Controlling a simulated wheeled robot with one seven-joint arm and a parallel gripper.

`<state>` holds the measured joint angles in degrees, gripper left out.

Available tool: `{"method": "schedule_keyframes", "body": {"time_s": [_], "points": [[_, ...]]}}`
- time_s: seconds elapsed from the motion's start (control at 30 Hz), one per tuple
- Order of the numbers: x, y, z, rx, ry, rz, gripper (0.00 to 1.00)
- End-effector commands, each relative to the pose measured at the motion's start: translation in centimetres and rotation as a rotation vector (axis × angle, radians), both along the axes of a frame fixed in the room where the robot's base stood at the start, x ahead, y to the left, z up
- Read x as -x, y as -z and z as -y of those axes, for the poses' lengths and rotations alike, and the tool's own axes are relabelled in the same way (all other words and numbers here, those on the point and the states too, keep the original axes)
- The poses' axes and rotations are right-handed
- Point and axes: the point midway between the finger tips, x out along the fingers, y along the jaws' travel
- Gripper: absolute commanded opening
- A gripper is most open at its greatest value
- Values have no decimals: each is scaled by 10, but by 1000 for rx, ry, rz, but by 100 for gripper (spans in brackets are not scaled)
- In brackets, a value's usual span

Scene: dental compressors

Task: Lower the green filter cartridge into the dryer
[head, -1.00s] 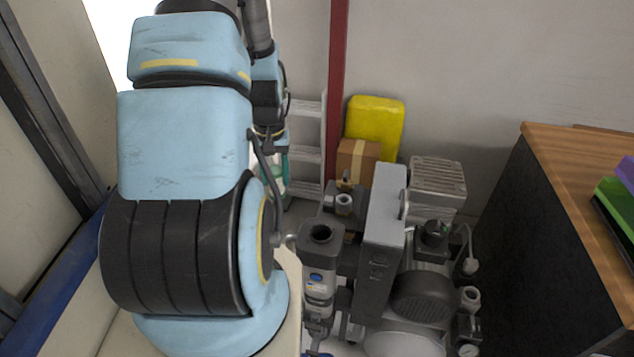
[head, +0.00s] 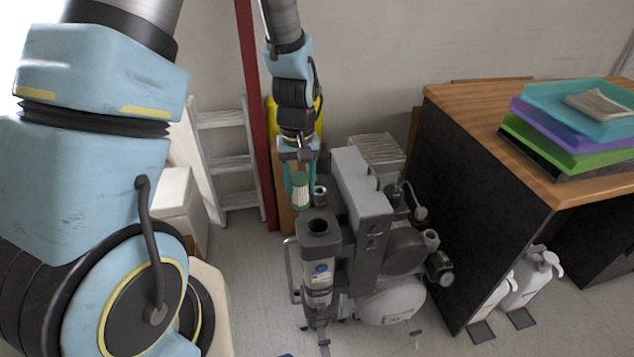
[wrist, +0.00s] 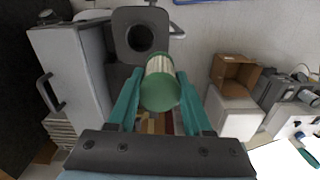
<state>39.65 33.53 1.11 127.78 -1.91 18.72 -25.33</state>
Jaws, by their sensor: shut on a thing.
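The green filter cartridge (head: 300,190) has green end caps and a pale pleated middle. My gripper (head: 299,180) is shut on it and holds it in the air; the wrist view shows the cartridge (wrist: 161,85) between the two teal fingers. The dryer (head: 318,250) is the grey upright housing on the front of the compressor, with a dark round opening (head: 317,227) on top. In the head view the cartridge appears above and slightly left of this opening. In the wrist view the opening (wrist: 139,38) lies beyond the cartridge, up and left, and the two are apart.
The compressor's grey cabinet (head: 360,185) stands right beside the dryer. A desk (head: 470,105) with stacked trays (head: 570,120) is at the right. A ladder (head: 225,150) and a red post (head: 254,110) stand behind. An open cardboard box (wrist: 235,72) shows in the wrist view.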

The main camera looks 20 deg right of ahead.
Motion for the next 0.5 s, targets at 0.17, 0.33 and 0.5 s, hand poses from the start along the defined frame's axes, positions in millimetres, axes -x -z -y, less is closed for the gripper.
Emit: {"method": "schedule_keyframes", "body": {"time_s": [0.17,0.33,0.5], "points": [[25,-7,28,0,30,1,0],[31,-4,33,0,31,0,0],[31,7,32,0,31,0,0]]}}
